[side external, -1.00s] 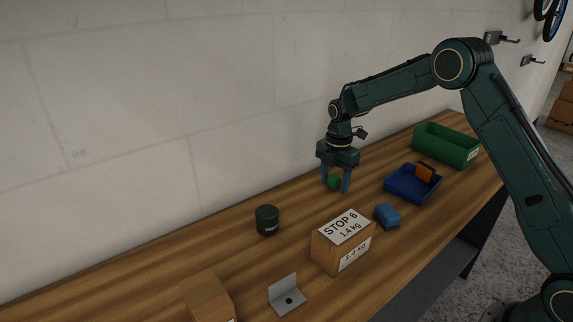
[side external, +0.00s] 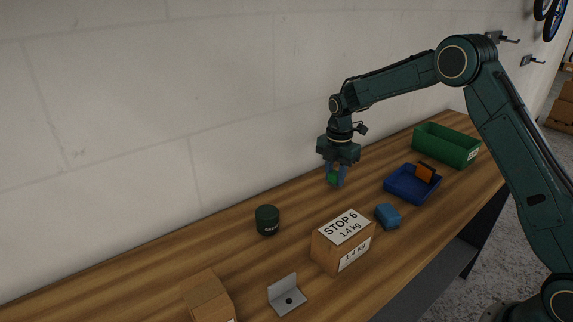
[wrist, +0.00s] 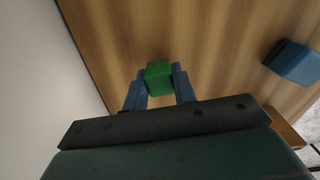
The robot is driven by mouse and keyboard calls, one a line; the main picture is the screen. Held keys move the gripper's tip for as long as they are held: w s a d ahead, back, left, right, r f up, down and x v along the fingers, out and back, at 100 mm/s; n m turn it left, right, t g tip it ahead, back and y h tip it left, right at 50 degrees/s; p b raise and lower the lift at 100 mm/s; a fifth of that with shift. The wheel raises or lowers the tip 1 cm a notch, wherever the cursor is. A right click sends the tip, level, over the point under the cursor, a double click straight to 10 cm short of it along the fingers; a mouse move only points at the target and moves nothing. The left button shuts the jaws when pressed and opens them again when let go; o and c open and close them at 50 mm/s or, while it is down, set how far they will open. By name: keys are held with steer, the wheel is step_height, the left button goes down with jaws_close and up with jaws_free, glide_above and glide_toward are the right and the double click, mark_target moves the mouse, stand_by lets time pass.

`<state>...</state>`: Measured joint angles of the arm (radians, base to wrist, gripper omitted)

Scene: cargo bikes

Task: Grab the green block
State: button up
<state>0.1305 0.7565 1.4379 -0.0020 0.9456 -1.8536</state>
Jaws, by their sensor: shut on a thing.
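The green block (side external: 333,178) is a small cube at the back of the wooden bench, near the wall. My gripper (side external: 336,180) points down at it, with its blue fingers shut on the block. In the wrist view the green block (wrist: 159,78) sits between the two blue fingers of my gripper (wrist: 160,86), one on each side. The block is low, at or very near the bench top; I cannot tell whether it touches the wood. The fingers hide part of the block in the side view.
A blue tray (side external: 400,193) with an orange piece (side external: 425,173) and a green bin (side external: 437,152) stand to the right. A blue block (side external: 388,216), a STOP 6 box (side external: 327,252), a dark can (side external: 267,220), a grey bracket (side external: 289,300) and a cardboard box (side external: 207,297) stand nearer. The wall (side external: 250,120) is close behind.

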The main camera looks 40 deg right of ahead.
mark_target(336, 173)
step_height(336, 173, up, 19)
steer(key=shift+f, duration=0.15)
stand_by(0.4)
stand_by(0.5)
